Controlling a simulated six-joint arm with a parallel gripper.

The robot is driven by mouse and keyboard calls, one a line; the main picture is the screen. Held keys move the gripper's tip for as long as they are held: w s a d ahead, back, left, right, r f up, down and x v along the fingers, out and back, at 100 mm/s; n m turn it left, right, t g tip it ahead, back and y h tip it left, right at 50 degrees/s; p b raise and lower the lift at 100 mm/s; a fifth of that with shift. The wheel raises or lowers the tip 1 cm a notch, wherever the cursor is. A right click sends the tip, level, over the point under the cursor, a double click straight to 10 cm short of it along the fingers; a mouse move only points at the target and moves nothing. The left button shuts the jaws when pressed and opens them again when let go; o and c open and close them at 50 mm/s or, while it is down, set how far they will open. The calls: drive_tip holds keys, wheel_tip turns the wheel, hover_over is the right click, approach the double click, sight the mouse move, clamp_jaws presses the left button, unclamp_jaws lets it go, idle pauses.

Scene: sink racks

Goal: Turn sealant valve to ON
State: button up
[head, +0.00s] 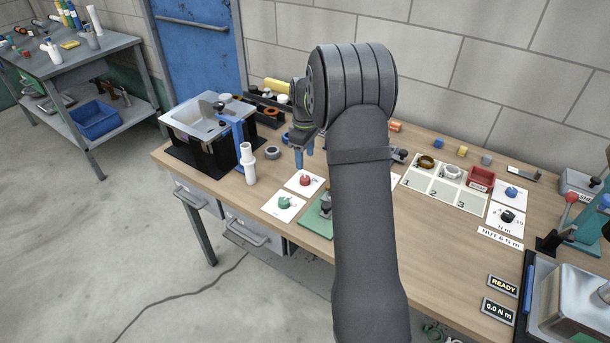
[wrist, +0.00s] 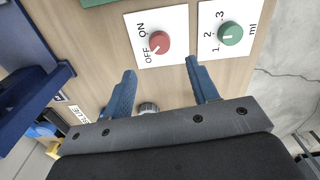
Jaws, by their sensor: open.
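The valve is a round red knob (wrist: 159,42) on a white card marked OFF and ON in the wrist view. Its pale pointer mark appears turned toward OFF. In the head view the red knob (head: 305,180) sits on its card near the table's front left. My gripper (wrist: 160,66) is open and empty, its two blue fingers spread apart, with the knob just beyond the tips in the wrist view. In the head view my gripper (head: 304,158) hangs above the table behind the knob, not touching it.
A green knob (wrist: 230,34) on a card marked 1, 2, 3 ml is beside the red one. A white nozzle bottle (head: 248,164) stands to the left, with a metal-topped black stand (head: 208,116) behind it. A grey ring (head: 272,153) lies nearby. My arm hides the table's middle.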

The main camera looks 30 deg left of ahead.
sight(305, 178)
wheel_tip(305, 178, down, 8)
drive_tip(key=shift+f, duration=0.2)
drive_tip(key=c, duration=1)
